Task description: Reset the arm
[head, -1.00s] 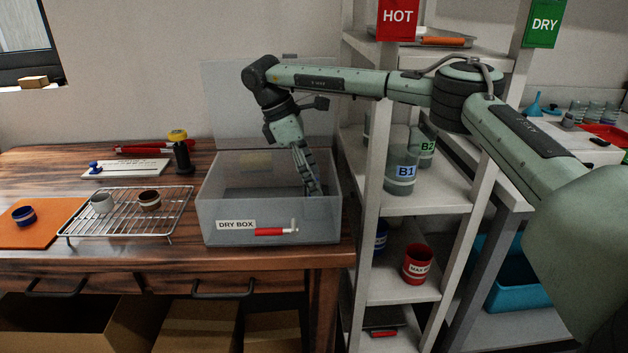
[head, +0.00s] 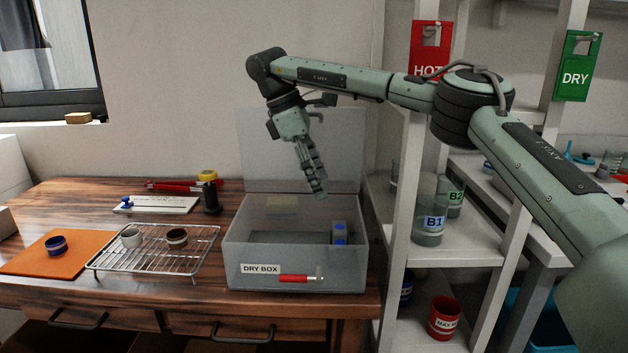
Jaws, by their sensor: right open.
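My right gripper (head: 318,190) hangs above the dry box, with its fingers pointing down and a little to the right. It is open and nothing shows between its fingers. The dry box (head: 246,279) is a translucent grey bin at the right end of the wooden table, and its lid (head: 265,150) stands raised behind it. A small grey and blue item (head: 340,233) stands inside at the right wall. My left gripper is not in view.
A white shelf (head: 448,257) with beakers stands close on the right.

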